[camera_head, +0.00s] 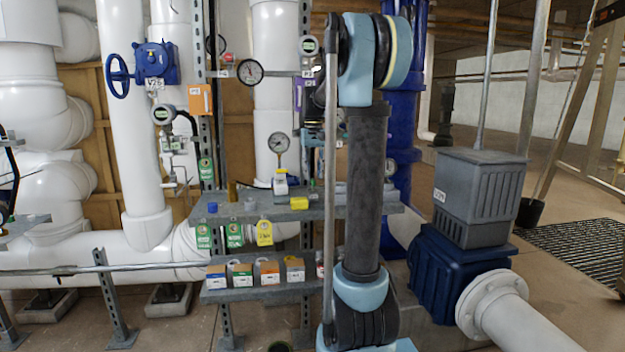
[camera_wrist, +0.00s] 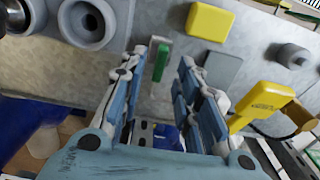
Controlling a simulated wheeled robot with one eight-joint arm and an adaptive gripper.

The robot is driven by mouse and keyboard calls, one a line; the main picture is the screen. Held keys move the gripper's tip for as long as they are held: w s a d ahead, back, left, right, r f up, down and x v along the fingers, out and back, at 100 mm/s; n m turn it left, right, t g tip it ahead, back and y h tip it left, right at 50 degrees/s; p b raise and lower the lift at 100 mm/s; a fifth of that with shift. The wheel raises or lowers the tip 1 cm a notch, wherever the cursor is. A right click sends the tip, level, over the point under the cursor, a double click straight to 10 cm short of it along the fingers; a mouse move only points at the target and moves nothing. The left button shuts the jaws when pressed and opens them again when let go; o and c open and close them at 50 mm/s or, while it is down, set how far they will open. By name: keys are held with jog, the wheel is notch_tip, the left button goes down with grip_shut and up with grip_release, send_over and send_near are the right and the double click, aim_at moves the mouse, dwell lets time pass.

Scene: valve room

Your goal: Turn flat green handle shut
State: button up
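The flat green handle (camera_wrist: 160,62) shows in the wrist view as a narrow upright bar near a pale metal strip, in front of a grey metal panel. My gripper (camera_wrist: 161,56) is open, with one finger on each side of the handle and visible gaps between. Whether the handle lies fully between the fingertips in depth, I cannot tell. In the head view my arm covers the middle of the shelf, and I cannot make out the green handle or my fingertips there.
In the wrist view, a yellow block (camera_wrist: 210,22), a grey block (camera_wrist: 222,68), a grey knob (camera_wrist: 293,56) and a yellow tag (camera_wrist: 262,103) are right of the handle. A round grey fitting (camera_wrist: 90,22) is left. The head view shows the metal shelf (camera_head: 385,203) and white pipes (camera_head: 130,110).

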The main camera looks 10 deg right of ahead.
jog(key=shift+f, duration=1.2)
grip_shut()
